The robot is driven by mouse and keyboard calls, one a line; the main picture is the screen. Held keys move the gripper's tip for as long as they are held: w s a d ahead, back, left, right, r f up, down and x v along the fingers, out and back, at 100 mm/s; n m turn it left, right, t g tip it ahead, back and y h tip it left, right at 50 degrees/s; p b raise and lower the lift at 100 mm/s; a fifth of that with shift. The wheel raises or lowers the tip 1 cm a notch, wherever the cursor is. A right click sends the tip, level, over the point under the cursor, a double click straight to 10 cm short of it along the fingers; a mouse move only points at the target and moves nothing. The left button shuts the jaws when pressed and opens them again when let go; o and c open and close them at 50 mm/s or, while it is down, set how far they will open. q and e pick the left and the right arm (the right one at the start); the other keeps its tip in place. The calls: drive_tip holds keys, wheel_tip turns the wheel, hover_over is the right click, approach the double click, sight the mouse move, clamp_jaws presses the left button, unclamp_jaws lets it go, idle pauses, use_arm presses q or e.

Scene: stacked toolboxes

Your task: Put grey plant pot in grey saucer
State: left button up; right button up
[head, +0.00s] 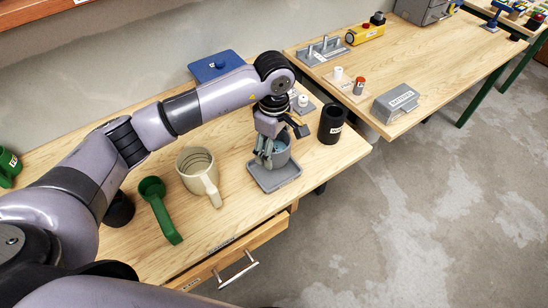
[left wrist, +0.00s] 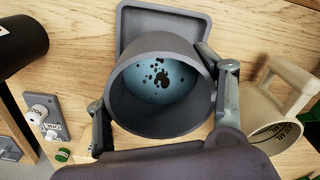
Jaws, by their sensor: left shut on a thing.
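The grey plant pot (head: 281,152) is in my left gripper (head: 267,157), whose fingers are shut on it. In the left wrist view, the fingers of the left gripper (left wrist: 163,112) lie on opposite sides of the pot (left wrist: 158,122). I look into its open mouth and see a pale blue inside with dark specks. The square grey saucer (head: 280,184) lies on the wooden table below the pot. In the left wrist view, the saucer (left wrist: 133,22) shows behind the pot. I cannot tell whether pot and saucer touch. My right gripper is not in view.
A cream measuring jug (head: 194,181) and a green scoop-like tool (head: 160,211) stand left of the saucer. A black cylinder (head: 331,123) stands to its right, near the table's edge. A blue flat box (head: 216,66) is at the back. A drawer (head: 236,262) is below the front edge.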

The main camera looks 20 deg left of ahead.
use_arm(q)
drive_tip(key=shift+f, duration=0.9)
wheel_tip(320, 180, down, 4)
drive_tip(key=shift+r+p, duration=0.1)
drive_tip(key=shift+p, duration=0.45)
drive_tip(key=shift+f, duration=0.3)
drive_tip(key=shift+f, duration=0.1)
drive_tip(key=shift+f, duration=0.15)
drive_tip(key=o, duration=1.3)
drive_tip(key=shift+r, duration=0.2)
